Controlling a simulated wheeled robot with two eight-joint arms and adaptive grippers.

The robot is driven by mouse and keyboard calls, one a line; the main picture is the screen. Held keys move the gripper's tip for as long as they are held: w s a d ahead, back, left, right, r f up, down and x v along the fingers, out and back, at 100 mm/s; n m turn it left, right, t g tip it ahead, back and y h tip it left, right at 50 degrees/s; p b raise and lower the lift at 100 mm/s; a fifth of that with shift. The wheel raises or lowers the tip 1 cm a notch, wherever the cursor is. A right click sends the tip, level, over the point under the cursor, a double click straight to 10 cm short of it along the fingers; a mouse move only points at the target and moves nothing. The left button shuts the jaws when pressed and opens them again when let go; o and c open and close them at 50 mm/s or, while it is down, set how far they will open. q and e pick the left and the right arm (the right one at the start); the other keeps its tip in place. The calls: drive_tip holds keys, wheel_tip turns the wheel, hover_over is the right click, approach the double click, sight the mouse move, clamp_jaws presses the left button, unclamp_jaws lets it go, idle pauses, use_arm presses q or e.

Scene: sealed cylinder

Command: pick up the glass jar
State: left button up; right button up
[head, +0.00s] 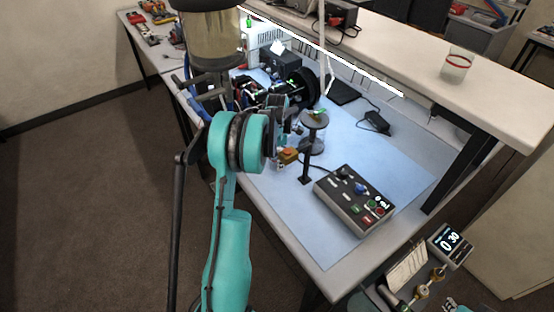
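A clear glass jar (457,65) with a red band stands upright on the raised white shelf at the upper right. My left arm comes up from the bottom, and its gripper (290,135) is over the left part of the blue mat, far from this jar. The gripper is seen from behind the wrist; its fingers are small and partly hidden, so I cannot tell whether they are open. A small orange-brown block (288,156) shows just below it; I cannot tell if they touch.
A large glass cylinder (212,38) stands at the upper left. A dark round-topped stand (305,165) and a control box with buttons (354,199) are on the blue mat (410,170). A display (450,246) is at the lower right. The shelf around the jar is clear.

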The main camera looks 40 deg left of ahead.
use_arm(q)
drive_tip(key=shift+c, duration=1.2)
drive_tip(key=shift+r, duration=0.1)
